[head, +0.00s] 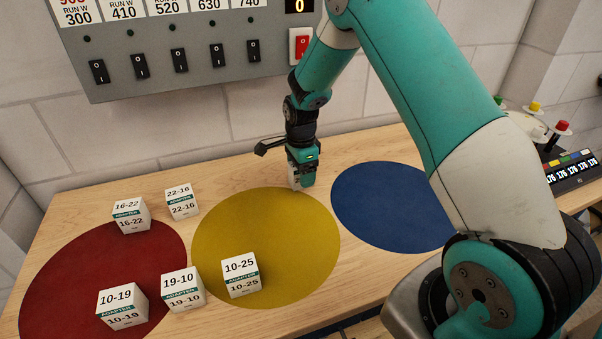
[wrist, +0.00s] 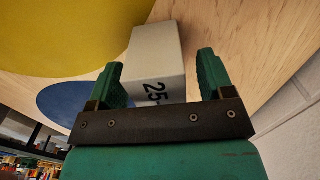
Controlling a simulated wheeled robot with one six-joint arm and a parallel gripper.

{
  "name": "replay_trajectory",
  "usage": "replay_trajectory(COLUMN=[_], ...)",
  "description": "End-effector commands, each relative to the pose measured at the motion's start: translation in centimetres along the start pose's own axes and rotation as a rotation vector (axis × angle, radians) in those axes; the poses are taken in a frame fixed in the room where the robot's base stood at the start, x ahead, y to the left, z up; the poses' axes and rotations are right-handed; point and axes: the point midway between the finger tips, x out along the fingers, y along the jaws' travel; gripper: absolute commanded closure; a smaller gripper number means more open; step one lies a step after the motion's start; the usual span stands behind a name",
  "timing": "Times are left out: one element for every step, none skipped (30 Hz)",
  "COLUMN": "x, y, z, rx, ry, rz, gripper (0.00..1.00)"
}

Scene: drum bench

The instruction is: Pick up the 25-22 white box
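A white box marked "25-" (wrist: 157,52) shows in the wrist view between the two green fingers of my gripper (wrist: 162,78); the rest of its number is hidden. The fingers are open on either side of it, with a visible gap at the right finger and a narrow one at the left. In the head view my gripper (head: 302,178) points down at the table's back, above the yellow disc's far edge. A small white part of the box (head: 295,172) shows there, mostly hidden by the gripper.
Other white boxes are 16-22 (head: 130,216), 22-16 (head: 181,203), 10-19 (head: 121,307), 19-10 (head: 182,290) and 10-25 (head: 241,276). Red (head: 70,285), yellow (head: 300,245) and blue (head: 385,205) discs mark the wooden table. A switch panel (head: 220,85) hangs behind.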

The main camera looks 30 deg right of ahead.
Motion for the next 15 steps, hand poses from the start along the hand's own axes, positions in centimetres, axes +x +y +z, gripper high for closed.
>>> replay_trajectory(x=[-0.01,-0.01,-0.02,-0.02,-0.02,-0.03,-0.03,-0.03,-0.05,-0.05,-0.06,-0.06,-0.06,-0.07,-0.11], y=[0.0,0.0,0.0,0.0,0.0,0.0,0.0,0.0,-0.01,-0.02,-0.02,-0.02,-0.01,-0.02,-0.02], z=[0.0,0.0,0.0,0.0,0.0,0.0,0.0,0.0,0.0,0.0,0.0,0.0,0.0,0.0,0.0], rx=[0.0,0.0,0.0,0.0,0.0,0.0,0.0,0.0,0.0,0.0,0.0,0.0,0.0,0.0,0.0], ry=[0.0,0.0,0.0,0.0,0.0,0.0,0.0,0.0,0.0,0.0,0.0,0.0,0.0,0.0,0.0], rz=[0.0,0.0,0.0,0.0,0.0,0.0,0.0,0.0,0.0,0.0,0.0,0.0,0.0,0.0,0.0], gripper=[0.35,0.42,0.51,0.58,0.65,0.74,0.81,0.81,0.81,0.81,0.81,0.81,0.81,0.81,0.81])
